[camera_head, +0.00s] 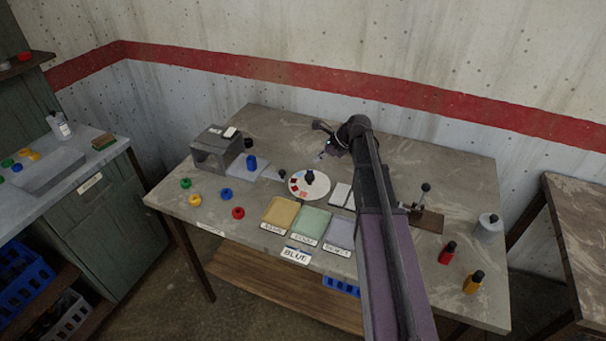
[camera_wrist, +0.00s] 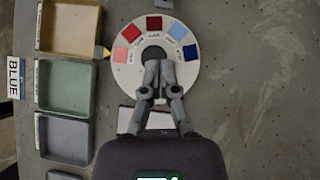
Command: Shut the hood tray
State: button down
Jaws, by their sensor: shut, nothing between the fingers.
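The hood (camera_head: 214,150) is a grey box at the left back of the table. Its pale tray (camera_head: 240,173) sticks out to the right of it, with a blue bottle (camera_head: 251,162) standing on it. A small dark knob (camera_head: 281,174) is at the tray's outer end. My gripper (camera_head: 324,155) is to the right of the tray, apart from it and above the table. In the wrist view, its fingers (camera_wrist: 156,84) are together and empty, over the white colour dial. The hood and tray are outside the wrist view.
The white dial (camera_head: 299,190) with a dark knob lies right of the tray. Yellow (camera_head: 281,212), green (camera_head: 309,222) and grey bins line the front. Several coloured rings lie front left. Red (camera_head: 447,253) and yellow (camera_head: 473,282) bottles stand right. My arm hides part of the table.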

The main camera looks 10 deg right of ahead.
aim_at(284, 176)
jog(key=shift+d+m, duration=0.3)
jog(key=shift+d, duration=0.1)
jog(key=shift+w+f, duration=0.1)
jog(key=shift+f, duration=0.05)
jog(key=shift+b+x, duration=1.05)
jog(key=shift+x, duration=0.15)
jog(key=b+x, duration=0.5)
jog(key=x, duration=0.2)
jog(key=shift+a+f+b, duration=0.15)
jog(key=shift+f+b, duration=0.1)
jog(key=shift+b, duration=0.15)
jog(key=shift+w+a+f, duration=0.1)
jog(key=shift+w+a, duration=0.35)
jog(key=shift+a, duration=0.45)
jog(key=shift+w+a+f, duration=0.1)
jog(key=shift+w+a, duration=0.4)
jog(key=shift+a, duration=0.4)
jog(key=shift+w+r, duration=0.1)
jog(key=shift+w, duration=0.05)
